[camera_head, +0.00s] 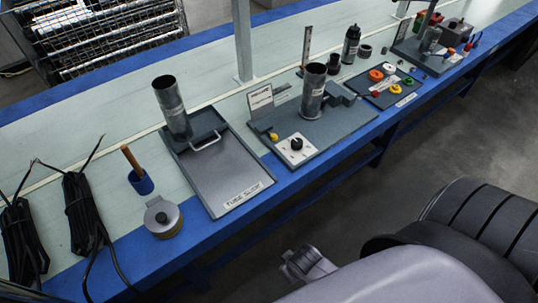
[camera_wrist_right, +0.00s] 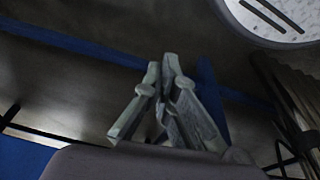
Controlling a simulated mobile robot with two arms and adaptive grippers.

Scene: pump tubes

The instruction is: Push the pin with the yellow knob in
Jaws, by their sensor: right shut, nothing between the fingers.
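A small yellow knob (camera_head: 274,137) sits at the left edge of the middle grey station (camera_head: 330,133), near a white plate with a black dial (camera_head: 296,144). The pin's shaft is too small to make out. My right gripper (camera_head: 290,263) is low in the head view, off the table's front edge and well apart from the knob. In the right wrist view its fingers (camera_wrist_right: 168,62) are shut together with nothing between them. The knob is not in the wrist view. My left gripper is not in view.
A grey tray (camera_head: 225,188) labelled "TUBE" holds a metal tube (camera_head: 172,107) at its back. Another tube (camera_head: 312,90) stands on the middle station. A blue-edged table (camera_head: 345,140) runs across. A round tin (camera_head: 163,217) and black cables (camera_head: 82,215) lie left. Floor is open in front.

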